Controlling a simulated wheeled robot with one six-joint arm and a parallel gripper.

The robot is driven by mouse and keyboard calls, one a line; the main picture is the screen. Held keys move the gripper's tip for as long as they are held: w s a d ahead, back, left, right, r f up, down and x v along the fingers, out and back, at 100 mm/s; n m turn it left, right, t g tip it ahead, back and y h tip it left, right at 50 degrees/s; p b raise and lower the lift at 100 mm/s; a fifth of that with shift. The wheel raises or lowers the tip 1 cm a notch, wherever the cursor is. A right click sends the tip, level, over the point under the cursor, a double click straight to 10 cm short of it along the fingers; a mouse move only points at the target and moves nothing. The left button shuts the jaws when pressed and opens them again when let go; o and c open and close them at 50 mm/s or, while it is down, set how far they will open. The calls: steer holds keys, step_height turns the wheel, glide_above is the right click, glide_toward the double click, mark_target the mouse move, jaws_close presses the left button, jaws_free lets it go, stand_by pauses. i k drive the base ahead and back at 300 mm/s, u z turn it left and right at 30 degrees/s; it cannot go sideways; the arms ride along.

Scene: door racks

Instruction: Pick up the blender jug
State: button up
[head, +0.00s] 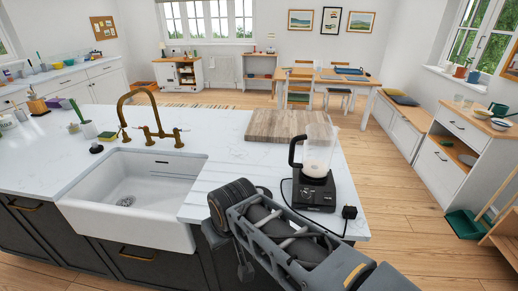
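The blender jug (319,150) is clear with a black handle on its left side. It stands upright on its black blender base (314,193), near the right end of the white island counter (232,173). Something pale shows inside the jug. My arm crosses the lower middle of the head view, in front of the blender and nearer to me.
A wooden board (284,125) lies just behind the blender. A black cord with a plug (349,212) lies beside the base. A white sink (135,190) with a brass faucet (150,112) is to the left. Wooden floor (400,190) is open to the right.

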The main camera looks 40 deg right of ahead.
mark_target(319, 139)
steer(key=u, duration=0.25)
steer(key=k, duration=0.1)
steer(key=z, duration=3.85)
steer(key=k, duration=1.05)
steer(key=u, duration=1.95)
steer(key=i, duration=0.5)
